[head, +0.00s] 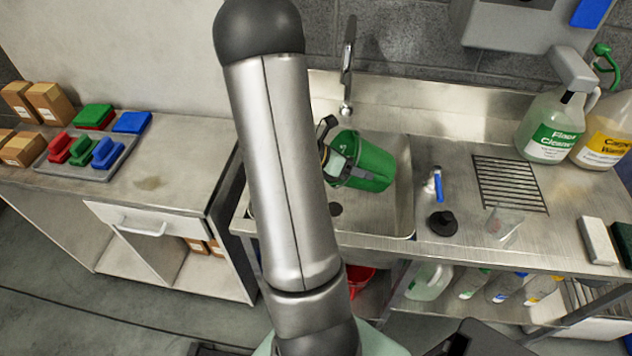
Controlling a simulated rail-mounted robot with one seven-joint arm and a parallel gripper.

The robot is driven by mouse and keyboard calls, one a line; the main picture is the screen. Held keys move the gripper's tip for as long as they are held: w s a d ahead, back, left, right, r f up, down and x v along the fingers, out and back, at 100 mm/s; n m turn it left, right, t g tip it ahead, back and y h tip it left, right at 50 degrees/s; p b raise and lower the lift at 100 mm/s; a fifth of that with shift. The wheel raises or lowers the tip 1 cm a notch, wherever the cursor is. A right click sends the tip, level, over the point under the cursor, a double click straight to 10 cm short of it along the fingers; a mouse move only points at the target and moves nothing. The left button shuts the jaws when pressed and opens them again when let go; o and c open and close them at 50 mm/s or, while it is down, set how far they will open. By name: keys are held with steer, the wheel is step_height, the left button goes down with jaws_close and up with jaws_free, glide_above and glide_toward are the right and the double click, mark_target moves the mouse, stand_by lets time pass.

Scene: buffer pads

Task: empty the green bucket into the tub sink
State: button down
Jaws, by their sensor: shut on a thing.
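The green bucket (369,164) is over the tub sink (402,204), tilted well onto its side. Its mouth is turned toward the left and partly hidden, so I cannot see whether anything is inside or pouring out. My gripper (337,163) is shut on the bucket at its left side, near the rim. My arm covers the left part of the sink. A dark round drain shows on the sink floor beside my arm.
A tap (346,80) rises behind the sink. A bench with brushes and boxes stands left.

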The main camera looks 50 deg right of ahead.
steer(key=shift+w+a+r+g+h+b, duration=0.5)
steer(key=shift+w+a+r+g+h, duration=0.3)
steer(key=shift+g, duration=0.2)
stand_by(1.0)
steer(key=shift+w+a+r+g+h, duration=0.25)
steer(key=shift+w+a+g+h, duration=0.45)
steer(key=shift+w+a, duration=0.35)
stand_by(0.4)
steer(key=shift+w+a+r+g+h, duration=0.1)
steer(key=shift+w+a+g+h, duration=0.15)
steer(key=shift+w+g+h, duration=0.25)
stand_by(0.4)
